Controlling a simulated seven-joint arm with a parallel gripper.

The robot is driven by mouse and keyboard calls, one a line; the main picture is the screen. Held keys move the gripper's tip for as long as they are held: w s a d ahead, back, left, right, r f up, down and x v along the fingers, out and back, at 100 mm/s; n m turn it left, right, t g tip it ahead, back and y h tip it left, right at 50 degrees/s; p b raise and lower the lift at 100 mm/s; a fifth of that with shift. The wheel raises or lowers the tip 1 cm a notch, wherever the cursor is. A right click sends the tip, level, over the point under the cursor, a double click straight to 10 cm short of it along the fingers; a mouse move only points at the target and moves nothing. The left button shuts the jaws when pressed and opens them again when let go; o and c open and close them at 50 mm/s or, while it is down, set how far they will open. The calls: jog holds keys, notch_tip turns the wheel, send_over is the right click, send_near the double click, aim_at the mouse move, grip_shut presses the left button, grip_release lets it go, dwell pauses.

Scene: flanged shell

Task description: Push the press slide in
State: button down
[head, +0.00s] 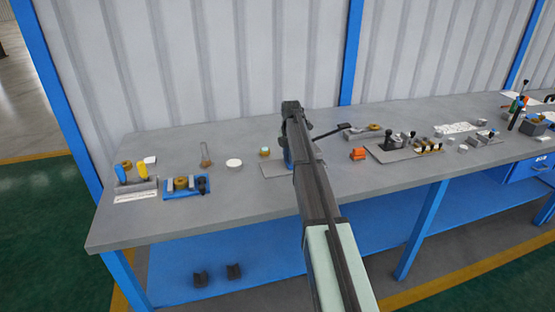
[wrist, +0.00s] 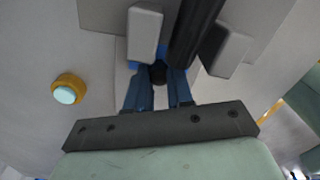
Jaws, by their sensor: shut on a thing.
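In the wrist view my gripper (wrist: 187,42) has its two pale pads on either side of a thick dark bar (wrist: 196,28) and is shut on it. Below the bar is a blue body (wrist: 139,92) with a black round end (wrist: 158,73) between two blue uprights. I take this to be the press; which part is its slide I cannot tell. In the head view the blue body (head: 287,158) is mostly hidden behind my arm. A black lever (head: 331,132) with a flat end sticks out to the right there. My fingertips are hidden in that view.
A brass ring with a pale blue top (wrist: 68,89) stands left of the press, on the grey bench (head: 240,205). An orange block (head: 358,154) and a plate with levers (head: 405,150) stand to the right. A blue fixture (head: 187,187) is farther left.

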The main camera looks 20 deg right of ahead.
jog(key=shift+d, duration=0.35)
jog(key=c, duration=1)
grip_release()
notch_tip(320, 180, up, 14)
jog(key=shift+f, duration=0.1)
